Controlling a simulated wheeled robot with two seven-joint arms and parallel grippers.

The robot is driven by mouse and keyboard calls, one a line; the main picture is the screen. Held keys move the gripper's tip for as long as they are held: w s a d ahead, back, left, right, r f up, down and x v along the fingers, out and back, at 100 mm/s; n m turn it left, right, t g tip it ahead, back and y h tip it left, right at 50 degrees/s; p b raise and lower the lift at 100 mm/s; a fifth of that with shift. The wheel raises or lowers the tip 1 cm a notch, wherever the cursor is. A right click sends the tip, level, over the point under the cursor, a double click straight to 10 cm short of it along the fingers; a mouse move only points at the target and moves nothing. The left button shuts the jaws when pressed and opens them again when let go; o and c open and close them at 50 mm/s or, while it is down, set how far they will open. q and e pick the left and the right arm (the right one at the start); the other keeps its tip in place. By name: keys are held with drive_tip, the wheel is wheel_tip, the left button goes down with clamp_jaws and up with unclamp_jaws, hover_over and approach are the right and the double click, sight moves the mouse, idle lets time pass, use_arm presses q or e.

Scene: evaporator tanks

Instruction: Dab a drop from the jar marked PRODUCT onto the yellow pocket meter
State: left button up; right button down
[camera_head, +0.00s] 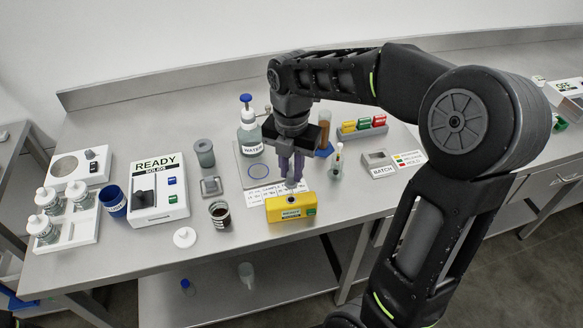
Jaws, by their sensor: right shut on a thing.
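The yellow pocket meter (284,210) lies near the front of the bench, with a READY display and a green button. My right gripper (291,178) points down just above the back of the meter. Its fingers are shut on a small, thin thing, mostly hidden by them; I cannot tell whether it touches the meter. A small open jar of dark liquid (220,214) stands left of the meter. Its label is too small to read, so I cannot tell if it is marked PRODUCT. My left gripper is not in view.
A white lid (185,237) lies left of the dark jar. A WATER bottle (249,132) stands behind the meter. A READY SOLIDS instrument (158,188), a blue cup (114,202) and a rack of bottles are at left. A tube (337,162) and BATCH block (378,163) are at right.

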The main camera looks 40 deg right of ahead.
drive_tip(key=shift+r, duration=0.1)
drive_tip(key=shift+r+p, duration=1.45)
drive_tip(key=shift+r, duration=0.15)
